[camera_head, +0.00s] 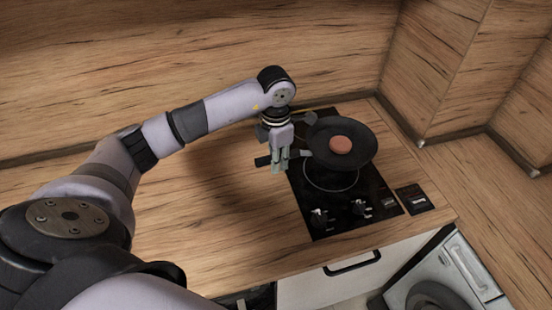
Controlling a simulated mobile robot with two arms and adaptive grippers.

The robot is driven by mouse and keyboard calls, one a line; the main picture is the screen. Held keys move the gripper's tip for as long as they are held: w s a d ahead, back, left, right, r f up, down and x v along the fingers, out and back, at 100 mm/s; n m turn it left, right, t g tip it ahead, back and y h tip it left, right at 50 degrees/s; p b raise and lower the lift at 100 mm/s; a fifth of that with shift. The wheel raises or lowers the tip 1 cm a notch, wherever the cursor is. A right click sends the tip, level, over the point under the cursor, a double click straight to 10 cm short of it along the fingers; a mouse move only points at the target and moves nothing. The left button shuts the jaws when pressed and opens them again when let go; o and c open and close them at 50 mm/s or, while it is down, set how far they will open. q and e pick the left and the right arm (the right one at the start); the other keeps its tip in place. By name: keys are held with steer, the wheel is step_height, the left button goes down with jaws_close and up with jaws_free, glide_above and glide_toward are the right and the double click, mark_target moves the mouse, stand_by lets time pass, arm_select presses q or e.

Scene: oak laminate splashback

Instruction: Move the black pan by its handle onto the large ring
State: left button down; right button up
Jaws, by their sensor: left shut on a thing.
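The black pan (368,147) is at the back of the hob, over its back part and the rear of the large ring (330,189). I cannot tell whether the pan touches the hob or hangs just above it. A round reddish-brown patty (340,145) lies in it. Its handle (263,161) points left. My left gripper (280,167) points down and is shut on the handle, left of the pan. The front arc of the large ring shows in front of the pan; its rear is hidden. My right gripper is out of view.
The black hob (377,190) has knobs (360,208) along its front edge. A small black panel (414,198) is set in the worktop to its right. Wooden walls close the back and right. The worktop (225,215) left of the hob is clear.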

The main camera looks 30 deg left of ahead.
arm_select(q)
steer(key=shift+w+f+b, duration=0.1)
steer(key=shift+f+b, duration=0.05)
steer(key=shift+b, duration=0.15)
steer(key=shift+f, duration=0.25)
steer(key=shift+f+b, duration=2.25)
steer(key=shift+f, duration=0.1)
steer(key=shift+f+b, duration=0.8)
steer(key=shift+f, duration=0.15)
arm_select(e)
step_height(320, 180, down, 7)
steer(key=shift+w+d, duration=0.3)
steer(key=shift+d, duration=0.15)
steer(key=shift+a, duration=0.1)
arm_select(q)
steer(key=shift+d, duration=0.1)
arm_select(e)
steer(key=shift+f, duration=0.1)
arm_select(q)
steer(key=shift+f+b, duration=0.6)
steer(key=shift+b, duration=0.05)
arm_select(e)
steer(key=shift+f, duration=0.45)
